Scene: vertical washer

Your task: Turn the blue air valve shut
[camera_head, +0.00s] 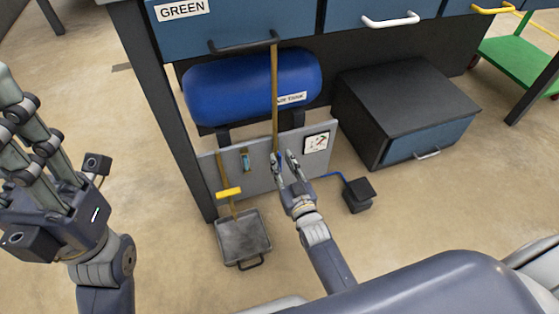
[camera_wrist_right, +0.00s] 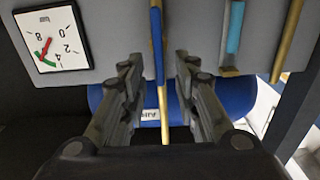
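The blue air valve is a narrow blue handle (camera_wrist_right: 156,45) on the brown pipe, in front of the grey panel (camera_head: 260,172). In the right wrist view it stands upright, roughly in line with the pipe, between the two fingers. My right gripper (camera_head: 283,157) is open around the handle, with a gap showing on both sides; it also shows in the right wrist view (camera_wrist_right: 158,70). In the head view the fingers hide most of the handle. My left gripper (camera_head: 22,112) is raised at the left, far from the valve, and its fingertips are partly cut off.
A gauge (camera_head: 316,143) and a light-blue handle (camera_head: 245,159) are on the panel. The blue tank (camera_head: 240,88) is behind the brown pipe (camera_head: 274,95). A dustpan (camera_head: 242,238), a small black box (camera_head: 358,194) and a dark cabinet (camera_head: 405,95) stand nearby.

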